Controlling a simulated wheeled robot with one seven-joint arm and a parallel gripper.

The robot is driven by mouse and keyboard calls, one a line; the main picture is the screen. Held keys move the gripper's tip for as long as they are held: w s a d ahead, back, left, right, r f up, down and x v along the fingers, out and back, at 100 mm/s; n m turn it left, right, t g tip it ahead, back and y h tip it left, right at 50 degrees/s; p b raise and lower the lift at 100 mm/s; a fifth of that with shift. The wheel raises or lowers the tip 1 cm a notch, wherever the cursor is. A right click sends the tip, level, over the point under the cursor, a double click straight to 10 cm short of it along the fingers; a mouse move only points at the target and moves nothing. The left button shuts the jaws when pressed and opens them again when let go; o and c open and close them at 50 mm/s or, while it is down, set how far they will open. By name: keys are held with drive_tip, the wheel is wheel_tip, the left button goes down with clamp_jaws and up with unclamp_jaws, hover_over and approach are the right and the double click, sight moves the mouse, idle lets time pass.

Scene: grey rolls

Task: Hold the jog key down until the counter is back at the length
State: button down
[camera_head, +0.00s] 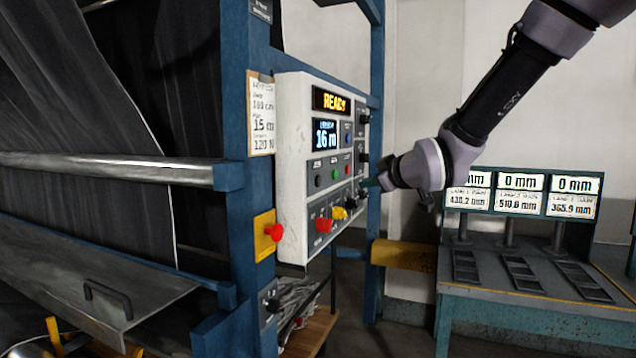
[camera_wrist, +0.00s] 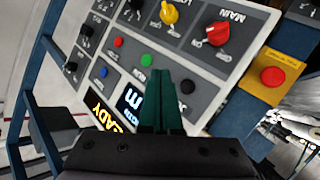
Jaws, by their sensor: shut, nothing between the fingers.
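A white control panel (camera_head: 292,150) on a blue frame carries a lit counter (camera_head: 325,135) reading 16 m. The display (camera_head: 331,100) above it reads READY. A card (camera_head: 262,113) left of the panel shows 15 m. My gripper (camera_head: 368,184) is shut and empty in front of the panel's right part. In the wrist view its green fingers (camera_wrist: 167,80) point between the green key (camera_wrist: 147,60) and black key (camera_wrist: 187,87); contact cannot be told.
A yellow switch (camera_head: 338,213) and red switch (camera_head: 323,225) sit low on the panel. A red stop button (camera_head: 273,232) on a yellow plate is on the frame. Dark cloth (camera_head: 140,90) and a metal bar hang left. A bench with three displays (camera_head: 520,182) stands right.

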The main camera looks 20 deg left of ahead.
sight(319, 181)
drive_tip(key=w+a, duration=0.1)
drive_tip(key=a, duration=0.7)
drive_tip(key=shift+w+a, duration=0.15)
drive_tip(key=shift+a, duration=0.2)
drive_tip(key=shift+a, duration=0.1)
idle(1.9)
drive_tip(key=shift+a, duration=0.3)
drive_tip(key=shift+w+a, duration=0.1)
drive_tip(key=shift+a, duration=0.35)
idle(1.9)
drive_tip(key=shift+d, duration=0.1)
idle(1.5)
drive_tip(key=shift+d, duration=0.75)
